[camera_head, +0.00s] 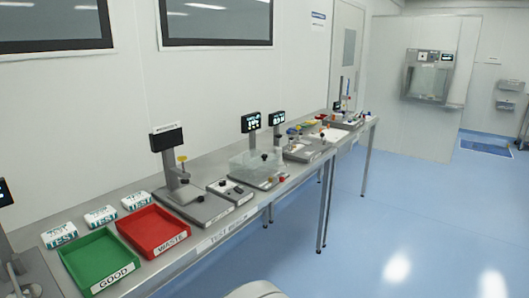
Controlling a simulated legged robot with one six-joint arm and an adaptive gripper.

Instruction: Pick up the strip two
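Three small white packets with green TEST lettering lie in a row on the steel bench, at the left: a near one (59,235), a middle one (100,216) and a far one (136,200). I cannot tell from the picture which of them, if any, is strip two; no number is legible. They lie apart from each other, behind the trays. My gripper is not in view. A pale rounded shape at the bottom edge may be part of my own body.
A green GOOD tray (110,285) and a red WASTE tray (171,243) stand empty in front of the packets. Test stations with screens (167,138) and a clear box (236,168) continue along the bench. The blue floor (400,215) to the right is clear.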

